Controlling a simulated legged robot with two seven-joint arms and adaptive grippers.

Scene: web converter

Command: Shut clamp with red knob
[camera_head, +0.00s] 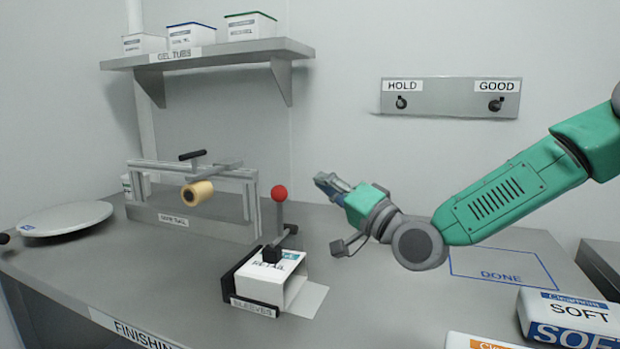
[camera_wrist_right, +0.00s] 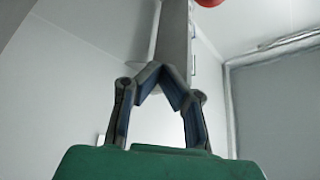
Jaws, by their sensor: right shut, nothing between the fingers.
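The clamp's red knob (camera_head: 279,193) tops a grey lever (camera_head: 279,218) that stands nearly upright. The clamp's dark foot (camera_head: 272,254) is over a white open-ended carton sleeve (camera_head: 285,266) in a black holder (camera_head: 241,282) labelled SLEEVES. My right gripper (camera_head: 325,184) is to the right of the red knob at about its height, apart from it in the picture. It is shut and empty. In the right wrist view the fingers (camera_wrist_right: 166,84) come together, and the red knob (camera_wrist_right: 209,3) is cut off at the top edge. My left gripper is not in view.
A roller stand (camera_head: 190,212) is behind left, with a round plate (camera_head: 66,219) farther left. A shelf (camera_head: 210,52) with tubs is above. A HOLD/GOOD panel (camera_head: 450,97) is on the wall. SOFT boxes (camera_head: 570,318) are front right. The outlined DONE area (camera_head: 505,270) is clear.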

